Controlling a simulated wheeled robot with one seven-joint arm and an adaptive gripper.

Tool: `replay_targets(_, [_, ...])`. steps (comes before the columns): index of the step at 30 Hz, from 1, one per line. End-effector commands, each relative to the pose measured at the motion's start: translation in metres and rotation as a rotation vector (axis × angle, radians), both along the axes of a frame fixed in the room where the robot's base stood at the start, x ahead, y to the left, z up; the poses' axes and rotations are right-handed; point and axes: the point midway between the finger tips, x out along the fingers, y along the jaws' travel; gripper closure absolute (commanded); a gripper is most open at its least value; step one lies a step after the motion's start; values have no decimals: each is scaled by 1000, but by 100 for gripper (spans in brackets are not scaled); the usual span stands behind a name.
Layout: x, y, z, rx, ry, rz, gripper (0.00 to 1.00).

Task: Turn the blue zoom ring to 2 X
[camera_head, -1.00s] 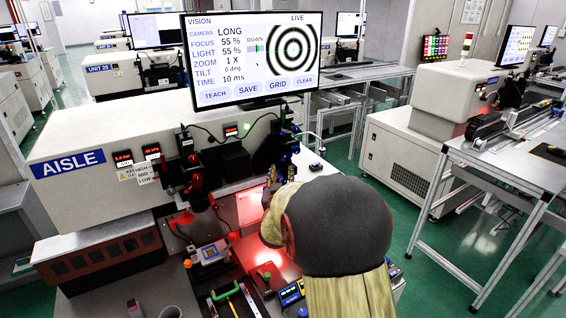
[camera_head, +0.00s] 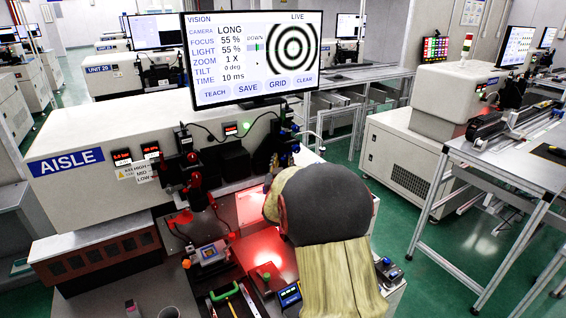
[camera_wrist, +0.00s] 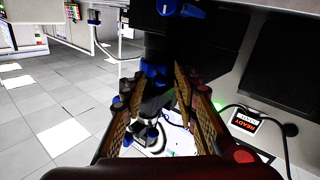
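The monitor (camera_head: 252,60) at the top of the head view reads ZOOM 1 X beside a black-and-white ring target. A dark camera and lens column with blue parts (camera_head: 284,150) stands below it, partly hidden by my arm. In the wrist view, a blue ring (camera_wrist: 153,70) sits on the dark column just ahead of my fingers. My gripper (camera_wrist: 159,92) is open, with its two tan pads on either side of the column's line. I cannot tell whether the pads touch the ring. No zoom marks are readable on it.
A blue knob (camera_wrist: 180,9) is above the column in the wrist view. A READY indicator (camera_wrist: 245,120) is right of my fingers. The aisle floor is clear.

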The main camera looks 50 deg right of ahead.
Motion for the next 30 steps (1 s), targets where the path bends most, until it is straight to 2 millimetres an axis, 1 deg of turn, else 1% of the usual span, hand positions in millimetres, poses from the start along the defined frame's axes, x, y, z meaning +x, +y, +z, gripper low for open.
replay_targets(2, [0, 0, 0, 0, 0, 0, 77])
replay_targets(14, [0, 0, 0, 0, 0, 0, 99])
replay_targets(30, [-3, -1, -1, -2, 0, 33, 100])
